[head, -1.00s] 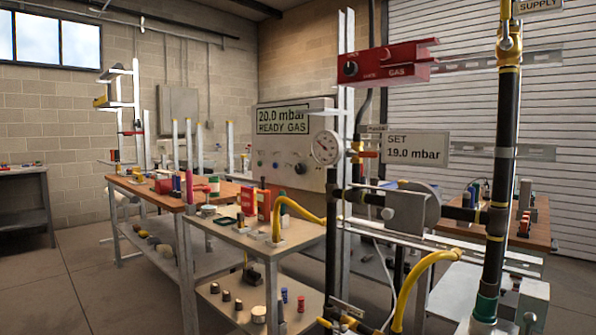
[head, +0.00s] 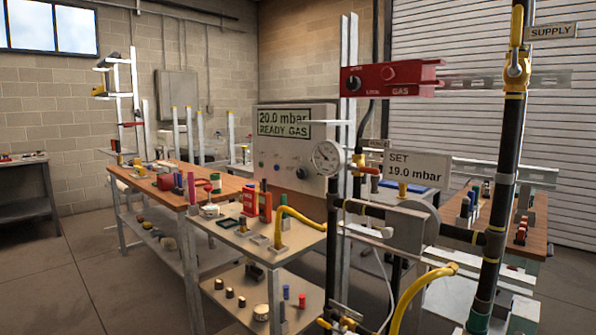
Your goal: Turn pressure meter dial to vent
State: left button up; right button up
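A grey panel meter (head: 268,190) stands behind the work table, with a display (head: 283,122) that reads "20.0 mbar READY GAS". A black round knob (head: 302,173) is on its lower right face. I cannot read any vent mark near it. A red box (head: 405,76) marked "GAS" hangs on the rails to the right, with a black knob (head: 352,83) at its left end. A white round needle gauge (head: 327,157) stands in front of the panel's right edge. Neither of my grippers is in view, and nothing visible touches these knobs.
Black pipes (head: 508,160), a yellow hose (head: 407,300) and a "SET 19.0 mbar" sign (head: 418,167) fill the near right. A beige two-level cart (head: 262,240) with small parts stands in front of the panel. Open floor (head: 60,285) lies at the left.

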aim_at(300, 173)
jog(key=i+j+z, duration=0.1)
jog(key=i, duration=0.4)
jog(key=i+j, duration=0.15)
jog(key=i, duration=0.4)
jog(key=i+j+z, duration=0.15)
jog(key=i, duration=0.35)
